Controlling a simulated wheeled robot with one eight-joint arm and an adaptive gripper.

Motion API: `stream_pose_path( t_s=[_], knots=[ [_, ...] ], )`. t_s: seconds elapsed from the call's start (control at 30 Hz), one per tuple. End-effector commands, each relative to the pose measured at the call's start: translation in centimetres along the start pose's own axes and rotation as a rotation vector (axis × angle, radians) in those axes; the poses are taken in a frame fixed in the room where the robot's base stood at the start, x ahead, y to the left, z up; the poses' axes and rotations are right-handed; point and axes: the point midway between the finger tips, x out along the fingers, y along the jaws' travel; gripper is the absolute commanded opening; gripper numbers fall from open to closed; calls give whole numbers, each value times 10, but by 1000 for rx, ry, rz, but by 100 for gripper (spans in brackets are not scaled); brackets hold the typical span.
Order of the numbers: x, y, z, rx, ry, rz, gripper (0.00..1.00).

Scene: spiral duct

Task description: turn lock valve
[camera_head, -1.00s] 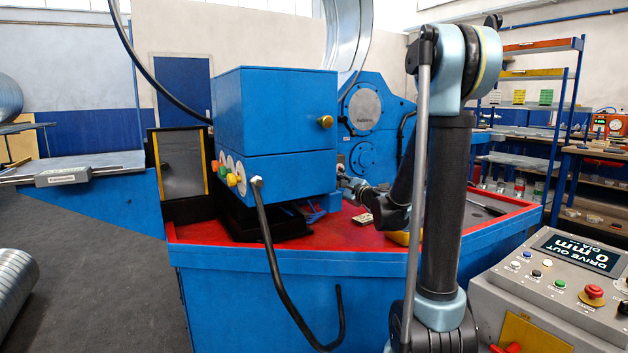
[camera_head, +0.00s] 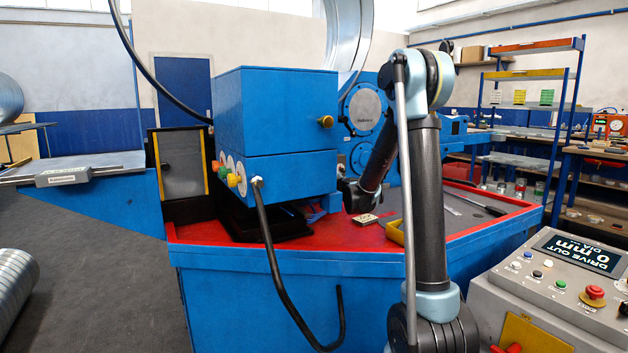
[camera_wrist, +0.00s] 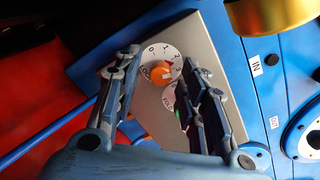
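In the wrist view an orange knob (camera_wrist: 161,74) sits on a white numbered dial (camera_wrist: 160,54) on a grey panel. A second dial with a green knob (camera_wrist: 179,110) lies just below, partly hidden by the right finger. My gripper (camera_wrist: 160,64) is open, with one finger left and one finger right of the orange knob. The fingers look apart from the knob, but I cannot tell how deep they reach.
The blue box (camera_head: 274,110) and its bent black hose (camera_head: 272,245) stand left of my arm. The red worktop (camera_head: 375,237) holds a yellow object (camera_head: 397,232). In the wrist view a brass cylinder (camera_wrist: 272,12) is close at upper right, near the "IN" label (camera_wrist: 256,66).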

Motion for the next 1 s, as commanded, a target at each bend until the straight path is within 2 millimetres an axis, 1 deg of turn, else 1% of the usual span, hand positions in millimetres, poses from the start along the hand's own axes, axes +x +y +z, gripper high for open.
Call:
stream_pose_path(
  t_s=[0.1,0.33,0.37,0.4,0.47,0.5,0.77,1.0],
  knots=[
    [3,0,0,0,0,0,38],
    [3,0,0,0,0,0,38],
    [3,0,0,0,0,0,32],
    [3,0,0,0,0,0,23],
    [3,0,0,0,0,0,9],
    [3,0,0,0,0,0,0],
    [3,0,0,-25,1,1,0],
    [3,0,0,-204,7,9,0]
  ],
)
